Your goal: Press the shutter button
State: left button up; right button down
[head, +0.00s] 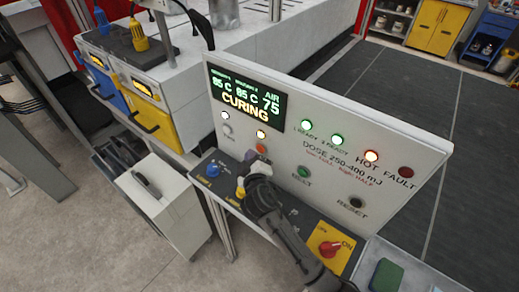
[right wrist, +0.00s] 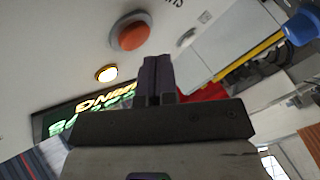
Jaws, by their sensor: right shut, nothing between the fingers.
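An orange round button (head: 262,149) sits on the upright white control panel (head: 330,130), below a lit amber lamp (head: 261,134). In the right wrist view the orange button (right wrist: 130,33) shows whole, with the lamp (right wrist: 106,74) beside it; the lettering by it is cut off, so I cannot read it as the shutter button. My right gripper (head: 249,156) is in front of the panel, just left of the button in the head view. Its dark fingers (right wrist: 155,72) are closed together and empty, apart from the button in the wrist view. My left gripper is not in view.
A blue knob (head: 212,170) stands on the lower ledge. The lit display (head: 247,94) reads CURING. A white cabinet (head: 165,205) stands left.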

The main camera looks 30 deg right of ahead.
dwell(0.5)
jog(key=shift+d, duration=0.2)
jog(key=shift+w+d, duration=0.2)
dwell(0.4)
jog(key=shift+d, duration=0.2)
dwell(0.3)
jog(key=shift+w+d, duration=0.15)
jog(key=shift+d, duration=0.05)
dwell(0.3)
jog(key=shift+a, duration=0.1)
dwell(0.4)
jog(key=shift+a, duration=0.15)
jog(key=shift+s+a, duration=0.35)
jog(key=shift+a, duration=0.15)
